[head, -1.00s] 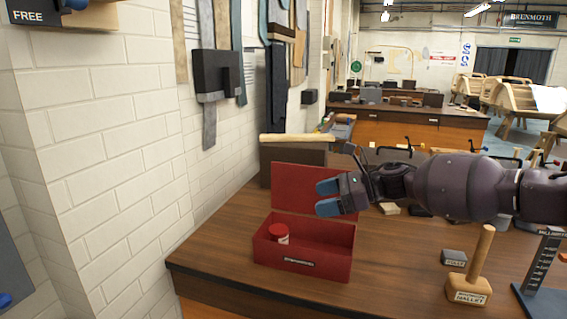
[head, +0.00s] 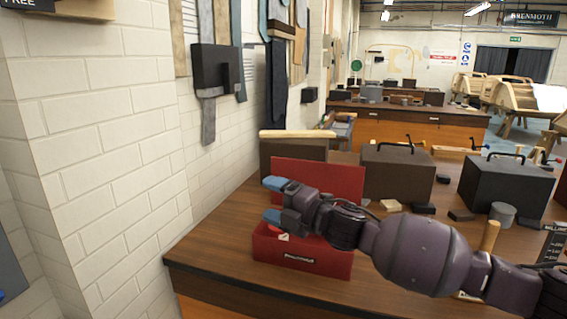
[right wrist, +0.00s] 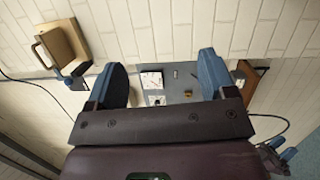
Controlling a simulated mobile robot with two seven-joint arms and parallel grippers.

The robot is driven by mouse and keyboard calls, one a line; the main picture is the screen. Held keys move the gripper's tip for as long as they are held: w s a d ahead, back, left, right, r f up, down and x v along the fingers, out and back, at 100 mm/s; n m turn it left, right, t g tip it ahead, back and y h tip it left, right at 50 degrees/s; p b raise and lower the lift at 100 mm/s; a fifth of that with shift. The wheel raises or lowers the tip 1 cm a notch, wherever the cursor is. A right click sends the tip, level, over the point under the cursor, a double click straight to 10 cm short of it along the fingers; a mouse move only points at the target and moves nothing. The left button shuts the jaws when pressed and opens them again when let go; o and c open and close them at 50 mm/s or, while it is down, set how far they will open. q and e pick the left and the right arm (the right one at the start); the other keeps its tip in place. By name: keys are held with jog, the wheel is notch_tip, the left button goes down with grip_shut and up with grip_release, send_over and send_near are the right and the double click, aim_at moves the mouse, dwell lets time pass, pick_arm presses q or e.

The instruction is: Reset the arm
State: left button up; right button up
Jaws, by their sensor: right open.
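My right arm reaches in from the right in the head view. My right gripper (head: 271,199) is open, its two blue fingertips apart and pointing left, in front of the upright lid of the red toolbox (head: 320,262). Nothing shows between the fingers. The gripper and wrist hide part of the toolbox's inside, and a bit of a red can with a white label (head: 284,237) shows there. In the right wrist view the open gripper (right wrist: 163,78) faces a grey wall panel (right wrist: 180,80) with gauges.
The wooden bench (head: 215,245) carries two dark cases (head: 397,172) with handles, a grey cup (head: 502,214) and small blocks (head: 391,205). A mallet handle (head: 489,236) stands behind my right forearm. A white brick wall (head: 100,150) borders the left.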

jog(key=s+d+f+m+t+h+b, duration=0.2)
jog(key=s+d+f+m+h, duration=0.2)
jog(key=d+f+m, duration=0.35)
jog(key=s+d+f+m+t+h+b, duration=0.1)
jog(key=s+d+f+m+t+h, duration=0.25)
jog(key=f+m, duration=0.6)
jog(key=s+d+f+m+h+b, duration=0.25)
jog(key=s+d+f+m, duration=0.35)
jog(key=f, duration=0.4)
pick_arm(q)
notch_tip(320, 180, down, 8)
jog(key=b, duration=0.2)
jog(key=shift+d+f+g, duration=0.15)
jog(key=shift+f+g, duration=0.05)
jog(key=shift+g, duration=0.1)
pick_arm(e)
jog(key=s+d+f+m+g+h, duration=0.2)
jog(key=s+d+f, duration=0.4)
jog(key=s+f, duration=0.4)
jog(key=s+d+f+m+g+h, duration=0.2)
jog(key=s+d+f+m+h, duration=0.2)
jog(key=s+f, duration=0.6)
jog(key=shift+s+d, duration=0.35)
jog(key=shift+d, duration=0.9)
pick_arm(q)
jog(key=shift+s, duration=0.1)
pick_arm(e)
jog(key=shift+g, duration=0.25)
jog(key=shift+c, duration=0.2)
